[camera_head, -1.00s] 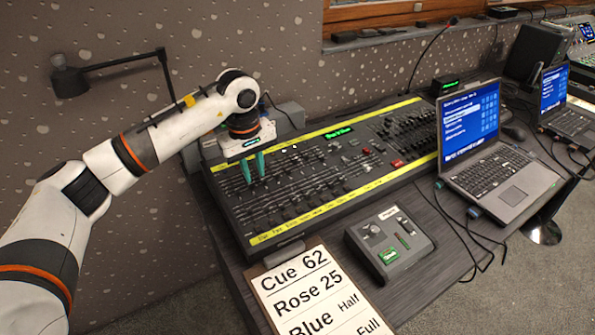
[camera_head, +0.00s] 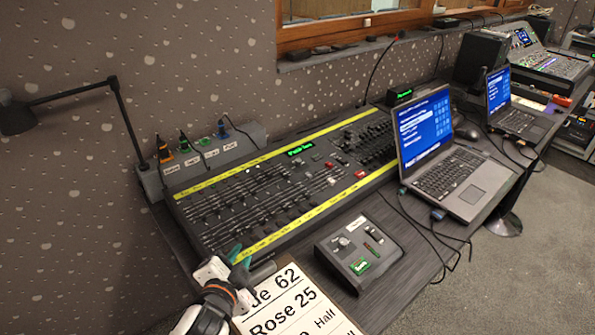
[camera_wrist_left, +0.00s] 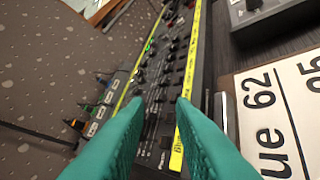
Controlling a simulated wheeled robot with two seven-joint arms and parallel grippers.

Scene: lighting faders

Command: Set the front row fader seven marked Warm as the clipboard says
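The fader console (camera_head: 228,210) lies on the desk, with rows of faders between yellow label strips. I cannot read which fader is marked Warm. The clipboard sheet (camera_head: 285,312) lies in front of it and reads "62", "Rose 25" and "Half", partly hidden by my left arm; I see no Warm line. My left gripper (camera_head: 238,254) is at the console's front left edge, beside the clipboard. In the left wrist view its teal fingers (camera_wrist_left: 158,102) are apart and empty, with the console (camera_wrist_left: 160,75) beyond and the clipboard (camera_wrist_left: 265,115) to the right. My right gripper is out of view.
A small control box (camera_head: 340,258) stands right of the clipboard. A laptop (camera_head: 462,190) sits at the console's right, with cables hanging near it. A grey box with coloured plugs (camera_head: 205,155) stands behind the console's left. A lamp arm (camera_head: 120,105) rises at the left.

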